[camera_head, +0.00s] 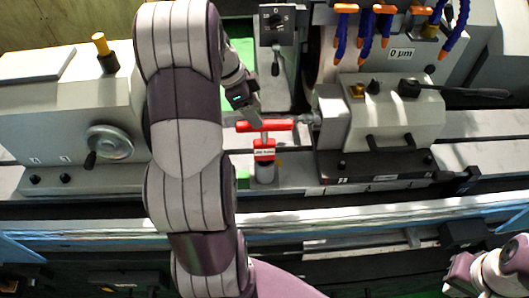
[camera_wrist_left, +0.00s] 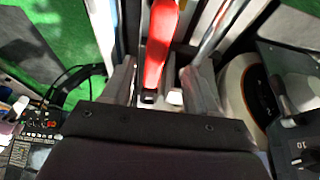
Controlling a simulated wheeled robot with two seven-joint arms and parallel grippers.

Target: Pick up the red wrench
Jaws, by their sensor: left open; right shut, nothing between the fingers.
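The red wrench (camera_head: 264,125) shows in the head view as a red bar lying crosswise between the two machine blocks. A red labelled piece (camera_head: 264,151) on a grey cylinder stands just below it. My left gripper (camera_head: 256,113) reaches down at the bar from above. In the left wrist view the red bar (camera_wrist_left: 159,45) runs from the top edge down between the spread fingers of my left gripper (camera_wrist_left: 160,88). The fingers are open, one on each side; I cannot tell if either touches it.
The left machine block (camera_head: 110,118) has a handwheel (camera_head: 108,143). The right block (camera_head: 400,115) has a black lever (camera_head: 470,92). Blue hoses (camera_head: 365,38) hang above it. A rail (camera_head: 330,215) crosses in front. My left arm hides part of the middle.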

